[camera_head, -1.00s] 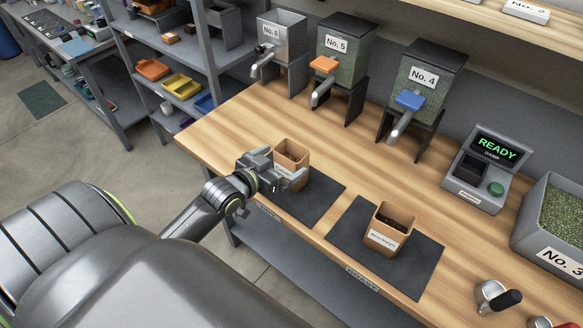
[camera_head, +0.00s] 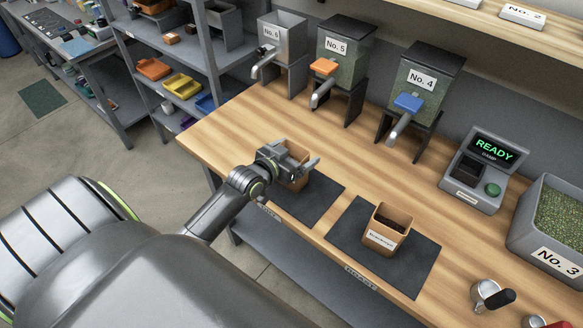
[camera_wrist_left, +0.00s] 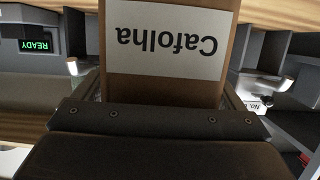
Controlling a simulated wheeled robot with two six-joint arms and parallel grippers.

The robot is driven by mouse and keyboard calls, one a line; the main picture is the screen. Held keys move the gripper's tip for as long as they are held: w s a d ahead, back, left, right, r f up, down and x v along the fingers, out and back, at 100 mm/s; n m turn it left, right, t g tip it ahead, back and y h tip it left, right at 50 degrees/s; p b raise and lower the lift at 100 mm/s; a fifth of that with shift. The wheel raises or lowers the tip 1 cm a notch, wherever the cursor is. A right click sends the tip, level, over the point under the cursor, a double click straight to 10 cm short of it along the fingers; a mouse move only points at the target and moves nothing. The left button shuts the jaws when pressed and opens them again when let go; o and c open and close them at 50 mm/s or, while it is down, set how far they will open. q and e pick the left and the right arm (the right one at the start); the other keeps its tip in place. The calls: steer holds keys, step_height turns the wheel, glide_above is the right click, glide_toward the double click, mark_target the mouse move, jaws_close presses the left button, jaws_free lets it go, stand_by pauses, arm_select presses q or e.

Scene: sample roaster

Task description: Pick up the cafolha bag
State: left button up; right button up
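The cafolha bag (camera_head: 299,152) is a small brown open-topped bag standing on the left dark mat on the wooden counter. Its white label, reading "Cafolha" upside down, fills the upper middle of the left wrist view (camera_wrist_left: 165,40). My left gripper (camera_head: 301,166) is at the bag with its fingers along the bag's two sides. In the left wrist view the fingers (camera_wrist_left: 165,92) sit close beside the bag, with narrow gaps that suggest it is not clamped. The gripper hides part of the bag in the head view. My right gripper is not in view.
A second brown bag (camera_head: 388,229) with dark contents stands on the right mat (camera_head: 345,245). Dispensers No. 6 (camera_head: 283,50), No. 5 (camera_head: 345,65) and No. 4 (camera_head: 425,85) line the back. A device reading READY (camera_head: 480,170) stands at the right.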

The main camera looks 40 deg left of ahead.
arm_select(q)
steer(key=c, duration=0.8)
